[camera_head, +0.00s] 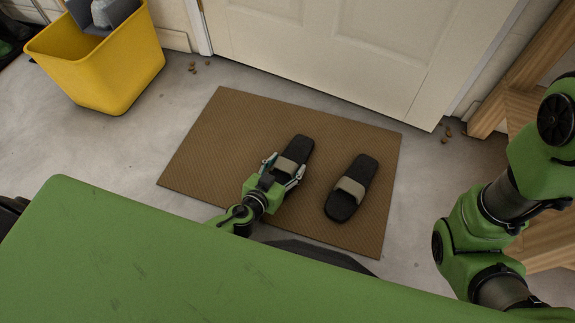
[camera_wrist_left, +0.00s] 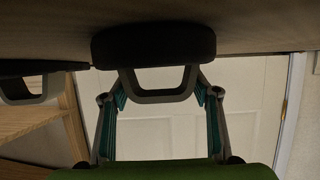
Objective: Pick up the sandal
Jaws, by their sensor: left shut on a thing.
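Two black sandals with greyish-beige straps lie on a brown doormat (camera_head: 215,130). My left gripper (camera_head: 285,172) is at the left sandal (camera_head: 299,147), its fingers on either side of the strap area and shut on it. In the left wrist view, that sandal (camera_wrist_left: 155,45) shows with its strap between my left gripper's fingers (camera_wrist_left: 160,98). The right sandal (camera_head: 352,187) lies apart on the mat, and part of it shows at the left edge of the wrist view (camera_wrist_left: 20,85). Whether the held sandal touches the mat is hard to tell. My right gripper is not in view.
A yellow bin (camera_head: 105,70) with grey items stands at the upper left. A white door (camera_head: 340,50) is behind the mat. A wooden frame (camera_head: 525,90) stands at the right. Small brown bits lie on the floor. Bare floor lies left of the mat.

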